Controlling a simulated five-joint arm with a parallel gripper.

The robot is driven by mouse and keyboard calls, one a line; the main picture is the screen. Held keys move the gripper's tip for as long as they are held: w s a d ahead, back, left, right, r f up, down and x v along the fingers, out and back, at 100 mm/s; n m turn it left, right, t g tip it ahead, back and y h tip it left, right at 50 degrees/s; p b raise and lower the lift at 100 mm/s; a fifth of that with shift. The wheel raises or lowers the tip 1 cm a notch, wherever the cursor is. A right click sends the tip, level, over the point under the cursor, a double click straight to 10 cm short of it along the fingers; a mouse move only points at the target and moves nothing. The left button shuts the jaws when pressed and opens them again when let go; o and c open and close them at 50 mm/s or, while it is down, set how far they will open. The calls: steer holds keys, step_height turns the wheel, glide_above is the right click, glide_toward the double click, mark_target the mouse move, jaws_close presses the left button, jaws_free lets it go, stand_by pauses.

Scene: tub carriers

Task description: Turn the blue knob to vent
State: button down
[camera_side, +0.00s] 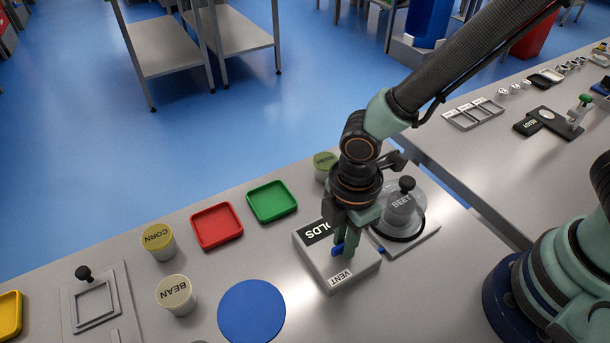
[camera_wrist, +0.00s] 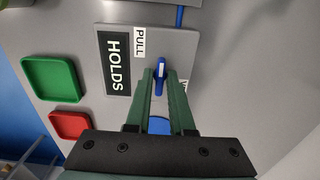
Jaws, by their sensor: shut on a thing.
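The blue knob (camera_wrist: 160,82) has a white stripe and sits on top of a grey box (camera_wrist: 190,45). My gripper (camera_wrist: 161,72) is shut on the knob, with one green finger on each side. In the side view the knob (camera_side: 338,249) shows low between the fingers of my gripper (camera_side: 345,243). Which label the stripe points to is unclear.
A HOLDS plate (camera_wrist: 115,62) lies on the box. A BEET tub (camera_side: 401,212) stands under a clear dome beside it. Green (camera_side: 272,215) and red (camera_side: 217,240) trays, CORN (camera_side: 159,242) and BEAN (camera_side: 176,296) tubs, and a blue disc (camera_side: 251,312) lie to the left.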

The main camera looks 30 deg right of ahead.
steer(key=shift+m, duration=0.3)
steer(key=m, duration=0.3)
steer(key=shift+m, duration=0.3)
steer(key=m, duration=0.4)
steer(key=shift+m, duration=0.3)
steer(key=m, duration=0.4)
steer(key=shift+m, duration=2.5)
steer(key=c, duration=0.8)
jaws_free()
